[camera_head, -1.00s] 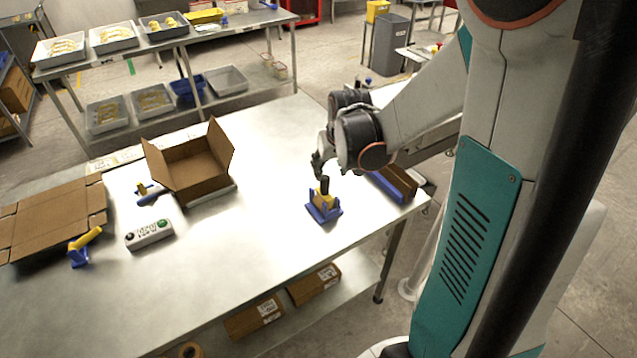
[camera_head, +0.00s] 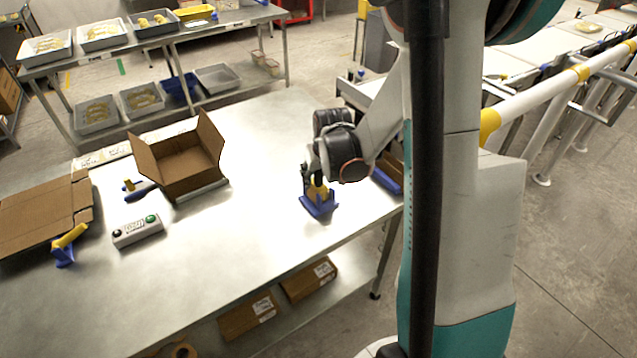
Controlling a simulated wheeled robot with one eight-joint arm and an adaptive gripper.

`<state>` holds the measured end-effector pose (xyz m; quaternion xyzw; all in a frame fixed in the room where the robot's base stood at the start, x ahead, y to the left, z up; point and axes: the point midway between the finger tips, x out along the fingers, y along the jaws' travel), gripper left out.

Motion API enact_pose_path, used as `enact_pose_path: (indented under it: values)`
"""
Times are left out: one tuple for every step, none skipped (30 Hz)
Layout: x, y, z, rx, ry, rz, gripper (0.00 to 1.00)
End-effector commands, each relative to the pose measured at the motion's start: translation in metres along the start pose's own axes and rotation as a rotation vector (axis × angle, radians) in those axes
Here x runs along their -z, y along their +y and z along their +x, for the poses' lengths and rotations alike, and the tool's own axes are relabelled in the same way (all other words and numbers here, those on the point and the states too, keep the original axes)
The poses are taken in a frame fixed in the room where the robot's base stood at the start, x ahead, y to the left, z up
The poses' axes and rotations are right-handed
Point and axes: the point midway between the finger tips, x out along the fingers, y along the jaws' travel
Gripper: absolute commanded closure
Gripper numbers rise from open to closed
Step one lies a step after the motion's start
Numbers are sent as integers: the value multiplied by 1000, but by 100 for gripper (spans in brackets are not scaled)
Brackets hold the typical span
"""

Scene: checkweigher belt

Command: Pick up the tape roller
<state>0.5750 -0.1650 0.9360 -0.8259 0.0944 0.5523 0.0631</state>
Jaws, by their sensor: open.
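A yellow piece with a dark upright handle, which looks like the tape roller (camera_head: 319,190), sits in a blue stand (camera_head: 319,209) on the steel table. My gripper (camera_head: 313,178) is open, pointing down right at the piece's upper part. The fingers partly hide the handle; I cannot tell whether they touch it. Another blue and yellow tool (camera_head: 67,245) stands at the table's left, and a further one (camera_head: 137,187) lies beside the open carton.
An open cardboard box (camera_head: 180,165) and a control box with buttons (camera_head: 137,231) are left of my gripper. A flat carton (camera_head: 40,215) lies at far left. A blue-edged bin (camera_head: 386,181) is close on the right. The table's middle is clear.

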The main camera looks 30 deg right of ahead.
Motion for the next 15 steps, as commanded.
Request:
enact_pose_path:
  values:
    - [0, 0, -1, 0, 0, 0, 52]
    - [0, 0, -1, 0, 0, 0, 52]
    - [0, 0, -1, 0, 0, 0, 52]
    - [0, 0, -1, 0, 0, 0, 57]
    - [0, 0, -1, 0, 0, 0, 64]
    - [0, 0, -1, 0, 0, 0, 73]
    - [0, 0, -1, 0, 0, 0, 80]
    - [0, 0, -1, 0, 0, 0, 86]
    - [0, 0, -1, 0, 0, 0, 96]
    - [0, 0, -1, 0, 0, 0, 100]
    - [0, 0, -1, 0, 0, 0, 100]
    - [0, 0, -1, 0, 0, 0, 100]
    - [0, 0, -1, 0, 0, 0, 100]
    - [0, 0, -1, 0, 0, 0, 100]
    - [0, 0, -1, 0, 0, 0, 100]
